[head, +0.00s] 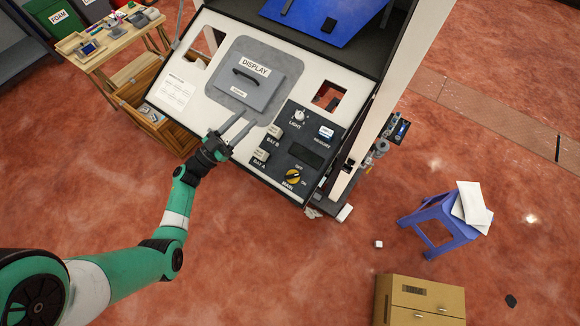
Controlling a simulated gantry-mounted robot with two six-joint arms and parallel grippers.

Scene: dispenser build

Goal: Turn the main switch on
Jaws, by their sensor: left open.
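The main switch (293,176) is a yellow and black rotary knob marked MAIN at the lower end of a dark switch panel (305,153). The panel sits on the right part of a tilted white dispenser front (215,103). I cannot read the knob's position clearly. My left gripper (241,128) is open and empty, its two fingers over the white front below the grey display plate. It is up and left of the main switch, apart from it. My right gripper is not in view.
Near the main switch are the BAT A switch (261,155), the BAT B switch (273,132), the LIGHT knob (299,116) and the MEMORY switch (326,132). A grey DISPLAY plate (262,92) with a handle is beyond my fingers. A blue stool (440,222) stands at right.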

